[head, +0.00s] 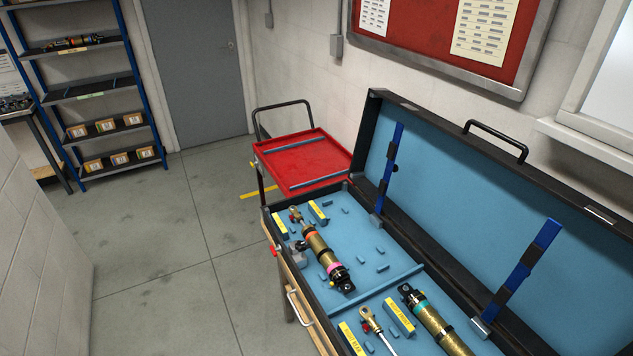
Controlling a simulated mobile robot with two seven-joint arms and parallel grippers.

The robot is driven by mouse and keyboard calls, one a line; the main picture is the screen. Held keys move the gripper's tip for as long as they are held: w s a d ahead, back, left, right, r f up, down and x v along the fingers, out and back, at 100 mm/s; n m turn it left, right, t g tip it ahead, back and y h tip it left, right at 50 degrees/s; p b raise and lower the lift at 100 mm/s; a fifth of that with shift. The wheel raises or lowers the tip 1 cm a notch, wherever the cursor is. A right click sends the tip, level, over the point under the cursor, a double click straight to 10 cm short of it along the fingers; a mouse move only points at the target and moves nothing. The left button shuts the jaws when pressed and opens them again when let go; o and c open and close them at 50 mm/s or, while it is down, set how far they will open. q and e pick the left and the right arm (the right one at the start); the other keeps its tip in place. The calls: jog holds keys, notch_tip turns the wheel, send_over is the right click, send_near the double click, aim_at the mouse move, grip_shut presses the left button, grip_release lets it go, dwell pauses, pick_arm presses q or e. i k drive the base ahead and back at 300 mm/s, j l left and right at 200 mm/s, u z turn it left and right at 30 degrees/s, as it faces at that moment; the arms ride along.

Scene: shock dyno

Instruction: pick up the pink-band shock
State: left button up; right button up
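A shock with a pink band (321,252) lies in the far compartment of the open blue-lined case (372,235). Its body is bronze-gold, with the pink band near its black lower end and an orange ring near its upper end. Its thin rod and gold end eye point to the far left. A second bronze shock (430,316) with a green band lies in the near compartment, partly cut off by the picture's lower edge. Neither of my grippers is in view.
The case's raised lid (460,160) stands along the right, with blue straps. A low divider (378,291) separates the compartments. A red cart (305,163) stands beyond the case. A blue-framed shelf (97,90) stands far left. The floor (165,240) left of the case is clear.

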aim_at(339, 276)
jog(key=i, duration=1.05)
jog(key=i+u, duration=0.25)
jog(key=i, duration=0.35)
